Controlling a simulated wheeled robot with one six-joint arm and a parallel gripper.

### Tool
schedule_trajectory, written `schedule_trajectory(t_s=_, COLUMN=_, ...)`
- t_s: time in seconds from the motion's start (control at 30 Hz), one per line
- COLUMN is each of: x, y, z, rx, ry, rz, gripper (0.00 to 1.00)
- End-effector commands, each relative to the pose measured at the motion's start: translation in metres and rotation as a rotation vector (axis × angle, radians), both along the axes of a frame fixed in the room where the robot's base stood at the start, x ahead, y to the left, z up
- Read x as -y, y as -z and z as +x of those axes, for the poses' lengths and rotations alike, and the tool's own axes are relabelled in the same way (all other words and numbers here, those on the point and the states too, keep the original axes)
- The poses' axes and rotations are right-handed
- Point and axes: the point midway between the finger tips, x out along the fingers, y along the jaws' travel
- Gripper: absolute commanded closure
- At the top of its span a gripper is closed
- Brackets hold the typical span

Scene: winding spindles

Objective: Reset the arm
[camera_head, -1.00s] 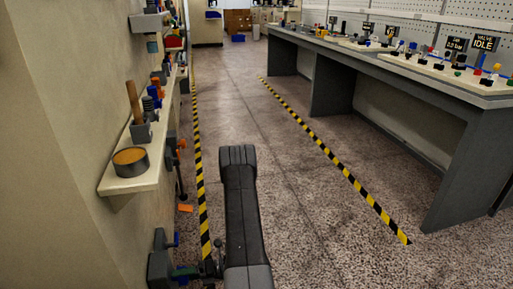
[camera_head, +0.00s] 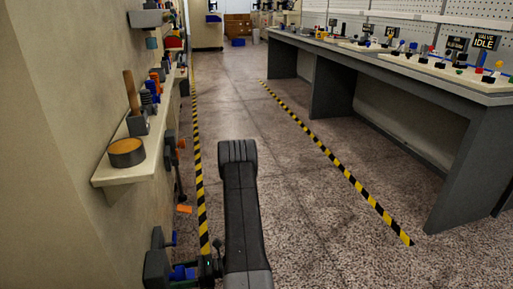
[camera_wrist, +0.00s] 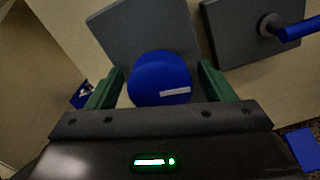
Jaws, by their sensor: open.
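My gripper (camera_wrist: 160,88) is open in the wrist view, with its two green fingers apart. A round blue knob (camera_wrist: 160,75) with a small white label shows between the fingers, in front of a grey wall block (camera_wrist: 135,30). I cannot tell whether the fingers touch the knob. In the head view my dark arm runs up the lower middle. My wrist with its small green light is at the bottom, right of the blue knob (camera_head: 180,272) and the grey block (camera_head: 156,268) on the left wall.
A second grey block with a blue lever (camera_wrist: 297,30) is at the upper right of the wrist view. A wall shelf (camera_head: 120,175) with a round tin (camera_head: 126,153) juts out at left. A long workbench (camera_head: 420,75) stands at right. The striped aisle floor (camera_head: 270,150) is clear.

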Motion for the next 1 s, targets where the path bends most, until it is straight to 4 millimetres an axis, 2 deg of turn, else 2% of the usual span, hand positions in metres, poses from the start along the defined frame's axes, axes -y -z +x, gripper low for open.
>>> schedule_trajectory(t_s=0.5, x=0.0001, y=0.0018, z=-0.0006, rx=0.401, ry=0.0, rz=0.096, gripper=0.25)
schedule_trajectory(t_s=1.0, x=0.0002, y=-0.0002, z=-0.0009, rx=0.474, ry=0.0, rz=0.114, gripper=0.25)
